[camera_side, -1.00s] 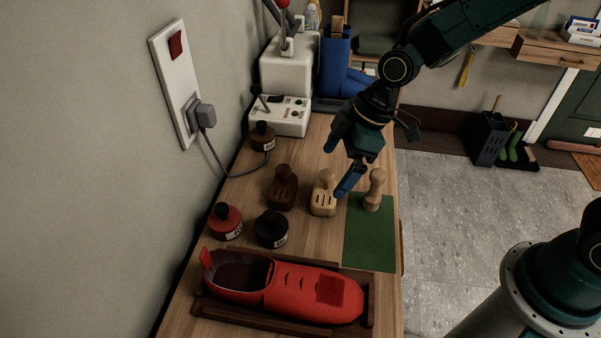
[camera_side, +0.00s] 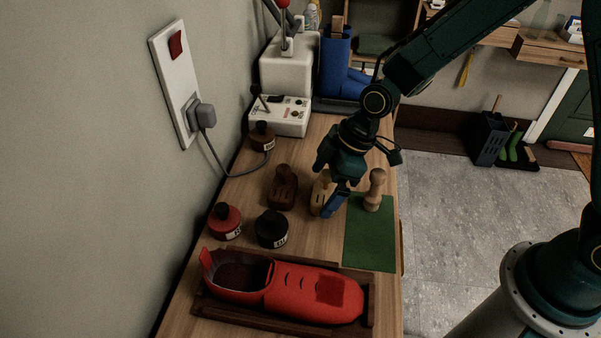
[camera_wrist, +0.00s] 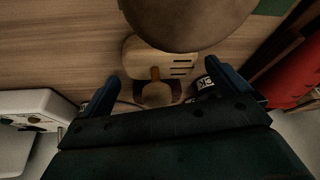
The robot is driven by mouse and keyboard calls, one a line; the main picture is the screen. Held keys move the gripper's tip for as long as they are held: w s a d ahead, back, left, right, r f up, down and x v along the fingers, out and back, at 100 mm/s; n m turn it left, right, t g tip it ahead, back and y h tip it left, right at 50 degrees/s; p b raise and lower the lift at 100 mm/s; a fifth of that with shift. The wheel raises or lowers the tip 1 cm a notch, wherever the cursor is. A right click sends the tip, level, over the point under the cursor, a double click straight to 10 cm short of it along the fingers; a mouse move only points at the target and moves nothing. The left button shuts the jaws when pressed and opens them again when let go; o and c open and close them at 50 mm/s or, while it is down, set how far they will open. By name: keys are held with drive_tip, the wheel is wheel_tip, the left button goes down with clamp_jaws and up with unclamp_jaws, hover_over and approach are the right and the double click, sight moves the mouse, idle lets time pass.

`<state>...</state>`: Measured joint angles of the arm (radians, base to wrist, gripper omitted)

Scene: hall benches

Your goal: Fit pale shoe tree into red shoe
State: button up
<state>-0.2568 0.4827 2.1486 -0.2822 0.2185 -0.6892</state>
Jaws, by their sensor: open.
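The pale shoe tree (camera_side: 321,196) stands on the bench just left of the green mat, partly hidden by my gripper. In the wrist view the pale shoe tree (camera_wrist: 150,61) shows its slots and knob between my fingers. My gripper (camera_side: 329,192) is open, tilted, and low over the tree, with its blue fingers to either side; contact is not clear. My gripper (camera_wrist: 162,76) holds nothing. The red shoe (camera_side: 310,296) lies on its dark wooden tray (camera_side: 369,308) at the bench's near end, its opening to the left. Red also shows at the wrist view's right edge.
A wooden knobbed piece (camera_side: 375,190) stands on the green mat (camera_side: 370,240), close right of my gripper. A dark brown shoe tree (camera_side: 283,188) is close left. Red (camera_side: 225,221), black (camera_side: 271,229) and brown (camera_side: 262,136) tins stand nearby. A control box (camera_side: 280,116) is farther back.

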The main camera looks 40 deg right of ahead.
sight(325, 174)
drive_tip(key=shift+f, duration=0.2)
idle(0.4)
drive_tip(key=c, duration=0.9)
drive_tip(key=shift+r, duration=0.15)
wheel_tip(325, 174, up, 20)
drive_tip(key=shift+f, duration=0.1)
drive_tip(key=shift+w+f, duration=0.1)
idle(0.5)
drive_tip(key=w+d+f+m+h, duration=0.1)
drive_tip(key=d+f+m, duration=0.3)
drive_tip(key=d+f, duration=0.1)
drive_tip(key=w+d+f+m+t+h, duration=0.1)
drive_tip(key=w+d+f+m, duration=0.1)
drive_tip(key=d+f+m, duration=0.2)
drive_tip(key=w+d+f+m+t+h, duration=0.1)
drive_tip(key=d+f+m, duration=0.3)
drive_tip(key=d+f, duration=0.4)
drive_tip(key=shift+w+d+h, duration=0.4)
drive_tip(key=shift+w+h, duration=0.05)
drive_tip(key=shift+h, duration=0.05)
